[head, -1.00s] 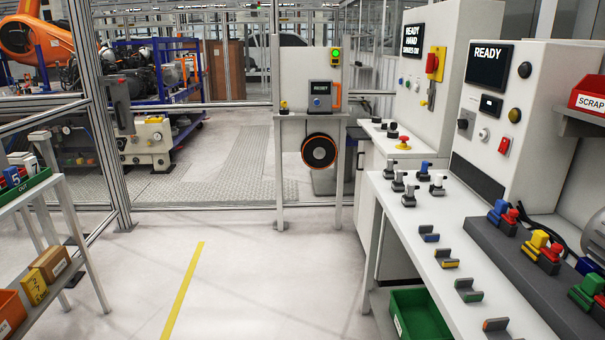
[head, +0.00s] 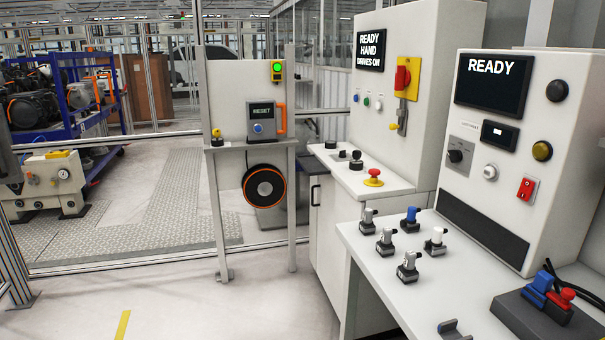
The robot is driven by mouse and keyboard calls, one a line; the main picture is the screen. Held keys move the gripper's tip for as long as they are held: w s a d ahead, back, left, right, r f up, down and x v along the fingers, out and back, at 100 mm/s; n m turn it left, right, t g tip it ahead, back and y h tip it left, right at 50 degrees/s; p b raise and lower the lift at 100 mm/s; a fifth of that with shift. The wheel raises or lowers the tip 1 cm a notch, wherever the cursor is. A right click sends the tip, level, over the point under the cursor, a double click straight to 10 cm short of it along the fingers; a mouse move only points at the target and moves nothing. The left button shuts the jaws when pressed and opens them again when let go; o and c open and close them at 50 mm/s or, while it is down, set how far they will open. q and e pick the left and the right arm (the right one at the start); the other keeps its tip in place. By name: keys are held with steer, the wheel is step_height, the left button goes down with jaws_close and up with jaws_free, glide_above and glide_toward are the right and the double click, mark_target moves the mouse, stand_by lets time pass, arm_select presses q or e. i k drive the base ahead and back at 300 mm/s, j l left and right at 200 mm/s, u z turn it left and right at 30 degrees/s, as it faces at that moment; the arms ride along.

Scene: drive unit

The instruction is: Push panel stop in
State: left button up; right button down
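The panel stop is a red mushroom button on a yellow base (head: 373,178). It sits on the sloped white desk (head: 392,187) of the tall control cabinet, at the desk's right front. Whether the button is in or out cannot be told at this size. The cabinet's screen (head: 370,45) reads "READY HAND DRIVES ON". Neither of my grippers is in view.
A white bench (head: 385,290) with several small connectors stands at the right front. Behind it is a second cabinet with a "READY" screen (head: 492,82). A reset stand (head: 245,105) with a green light is left of the desk. Floor (head: 190,300) at lower left is clear.

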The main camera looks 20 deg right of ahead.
mark_target(374, 173)
steer(key=i, duration=1.15)
steer(key=z, duration=0.25)
